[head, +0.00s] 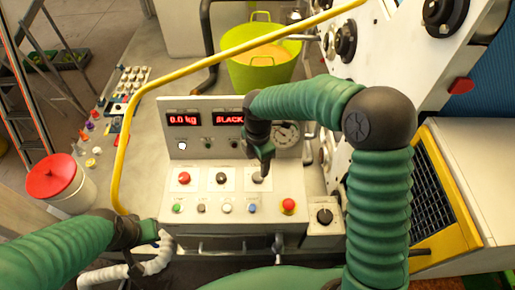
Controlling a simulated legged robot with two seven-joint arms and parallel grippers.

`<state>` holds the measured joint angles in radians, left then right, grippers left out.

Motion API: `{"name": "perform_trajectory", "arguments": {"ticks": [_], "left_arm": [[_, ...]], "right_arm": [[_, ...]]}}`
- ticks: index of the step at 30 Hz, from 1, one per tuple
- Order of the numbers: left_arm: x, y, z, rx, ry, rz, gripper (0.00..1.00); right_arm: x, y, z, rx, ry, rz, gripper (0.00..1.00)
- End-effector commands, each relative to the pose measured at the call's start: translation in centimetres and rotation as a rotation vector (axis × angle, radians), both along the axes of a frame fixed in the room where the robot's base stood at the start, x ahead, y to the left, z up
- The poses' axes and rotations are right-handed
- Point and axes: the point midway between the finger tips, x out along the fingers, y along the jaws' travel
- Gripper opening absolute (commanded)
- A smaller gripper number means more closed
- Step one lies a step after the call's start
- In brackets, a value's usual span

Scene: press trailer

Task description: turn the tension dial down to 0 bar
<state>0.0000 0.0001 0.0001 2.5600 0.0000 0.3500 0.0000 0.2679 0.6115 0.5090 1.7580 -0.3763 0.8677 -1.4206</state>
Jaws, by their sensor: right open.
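The sloped control panel (240,208) stands in the middle of the head view. It carries a red knob (184,178), a black knob (221,178) and a third dark knob (257,179) at the right. Their labels are too small to read, so I cannot tell which is the tension dial. My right gripper (266,168) points down just above the third knob and is open; contact is unclear. A round gauge (287,133) is behind it, partly hidden. The displays read "0.0 kg" (184,120) and "SLACK" (228,119). My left gripper (163,239) is low at the left, its fingers unclear.
A yellow rail (122,165) curves along the left. A pale hose (130,269) lies by my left gripper. A red-lidded bucket (58,182) stands left.

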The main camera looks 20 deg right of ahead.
Motion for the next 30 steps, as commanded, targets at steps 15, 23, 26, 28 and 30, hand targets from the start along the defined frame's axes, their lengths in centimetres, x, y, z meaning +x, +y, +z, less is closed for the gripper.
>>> {"name": "perform_trajectory", "arguments": {"ticks": [15,23,26,28,30], "left_arm": [[0.0,0.0,-1.6,0.000,0.000,0.000,0.00],[0.0,0.0,-1.5,0.000,0.000,0.000,0.00],[0.0,0.0,-1.5,0.000,0.000,0.000,0.00],[0.0,0.0,-1.5,0.000,0.000,0.000,0.00],[0.0,0.0,-1.5,0.000,0.000,0.000,0.00]], "right_arm": [[0.2,0.1,9.7,0.001,0.001,0.002,0.59],[0.2,0.1,9.7,0.000,0.002,0.001,0.59],[0.1,0.1,9.7,0.000,0.002,0.001,0.59],[0.1,0.1,9.7,0.000,0.002,0.001,0.59],[0.1,0.1,9.7,0.000,0.002,0.001,0.59]]}}
